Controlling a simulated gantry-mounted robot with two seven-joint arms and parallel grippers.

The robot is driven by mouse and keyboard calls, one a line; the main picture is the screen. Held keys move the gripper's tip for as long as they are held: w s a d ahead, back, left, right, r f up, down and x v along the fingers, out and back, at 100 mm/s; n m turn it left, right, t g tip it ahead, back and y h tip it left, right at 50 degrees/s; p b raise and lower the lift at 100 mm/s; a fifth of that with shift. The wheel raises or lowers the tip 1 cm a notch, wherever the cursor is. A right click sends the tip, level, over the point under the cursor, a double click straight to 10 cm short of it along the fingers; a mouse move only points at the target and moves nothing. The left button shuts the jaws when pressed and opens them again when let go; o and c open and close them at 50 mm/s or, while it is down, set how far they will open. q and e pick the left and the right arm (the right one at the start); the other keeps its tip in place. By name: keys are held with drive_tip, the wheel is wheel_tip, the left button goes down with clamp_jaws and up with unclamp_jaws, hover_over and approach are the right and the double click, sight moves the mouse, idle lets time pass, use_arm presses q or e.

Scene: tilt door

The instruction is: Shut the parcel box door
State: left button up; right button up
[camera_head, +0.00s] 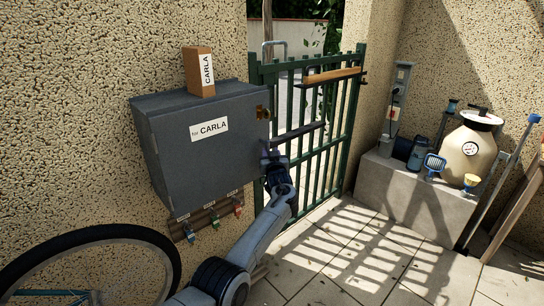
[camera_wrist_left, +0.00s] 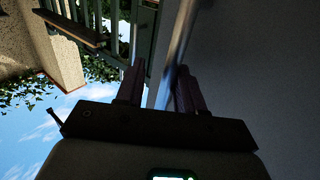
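The dark grey parcel box (camera_head: 140,125) hangs on the pebbled wall in the head view. Its door (camera_head: 205,155) is the front face with a "for CARLA" label; whether a small gap remains at its edge I cannot tell. A brass-coloured latch (camera_head: 262,112) is at its upper right. My left gripper (camera_head: 273,158) is at the door's lower right edge. My right gripper is not in view.
A small CARLA parcel (camera_head: 198,72) stands on the box. A green gate (camera_head: 345,110) stands behind my gripper. A stone block (camera_head: 415,190) with a tank (camera_head: 468,150) is at right. The paving in front is clear.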

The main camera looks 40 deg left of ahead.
use_arm(q)
drive_tip(key=shift+s+a, duration=0.15)
drive_tip(key=shift+s, duration=0.1)
drive_tip(key=p+v, duration=0.4)
drive_tip(key=v, duration=0.6)
drive_tip(key=shift+d, duration=0.45)
